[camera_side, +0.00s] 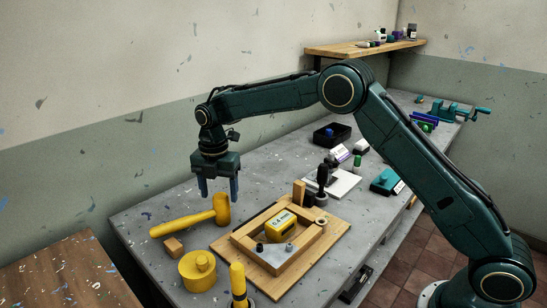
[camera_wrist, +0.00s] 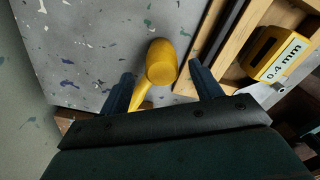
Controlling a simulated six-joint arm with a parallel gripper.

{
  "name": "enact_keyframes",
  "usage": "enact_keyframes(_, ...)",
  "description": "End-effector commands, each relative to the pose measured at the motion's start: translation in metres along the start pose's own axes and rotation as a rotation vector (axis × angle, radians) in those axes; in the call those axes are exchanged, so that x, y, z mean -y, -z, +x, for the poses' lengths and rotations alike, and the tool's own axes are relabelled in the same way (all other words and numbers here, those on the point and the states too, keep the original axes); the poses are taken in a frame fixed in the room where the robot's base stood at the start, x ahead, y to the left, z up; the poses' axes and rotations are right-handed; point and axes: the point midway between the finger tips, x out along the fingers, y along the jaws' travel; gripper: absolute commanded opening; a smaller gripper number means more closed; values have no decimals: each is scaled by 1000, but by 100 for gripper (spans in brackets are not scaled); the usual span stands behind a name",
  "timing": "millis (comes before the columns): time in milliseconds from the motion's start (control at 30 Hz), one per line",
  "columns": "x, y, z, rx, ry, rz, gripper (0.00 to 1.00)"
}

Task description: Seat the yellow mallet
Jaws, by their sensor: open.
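The yellow mallet (camera_side: 190,222) lies on the grey bench in the side view, left of the wooden frame. Its head is at the right end of its handle. In the wrist view the mallet's head (camera_wrist: 161,62) shows between the fingers, and most of the handle is hidden behind my gripper. My gripper (camera_side: 219,201) points down above the mallet's head. It is open and empty, and its blue fingers also show in the wrist view (camera_wrist: 163,87).
A wooden frame on a board (camera_side: 322,247) holds a yellow block labelled 0.4 mm (camera_side: 281,227). A yellow round pot (camera_side: 197,270), a small wooden block (camera_side: 173,248) and a yellow-handled tool (camera_side: 238,281) stand near the front. A black tray (camera_side: 331,140) stands behind.

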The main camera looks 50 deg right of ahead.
Motion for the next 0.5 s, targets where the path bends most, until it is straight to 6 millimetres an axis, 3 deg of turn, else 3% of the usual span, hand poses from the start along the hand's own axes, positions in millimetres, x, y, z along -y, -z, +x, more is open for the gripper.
enact_keyframes(500,1,0,18,-1,2,0,64)
